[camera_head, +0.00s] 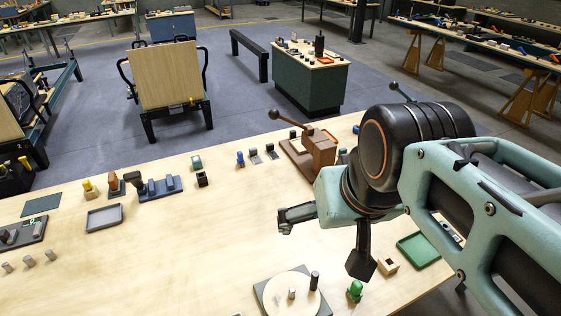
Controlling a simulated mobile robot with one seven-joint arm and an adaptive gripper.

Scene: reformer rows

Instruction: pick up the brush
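I cannot make out for certain which of the small objects on the light wooden table (200,255) is the brush. My gripper (322,246) is above the right half of the table, with its two dark fingers spread wide apart. Nothing shows between the fingers. My arm comes in from the right and hides part of the table's right side.
A turntable with a pale disc (290,296) and a green knobbed piece (355,290) are near the front edge. A green tray (418,249) is at right, a grey tray (104,217) at left. A brown wooden press (316,151) stands behind my gripper. The table's middle is clear.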

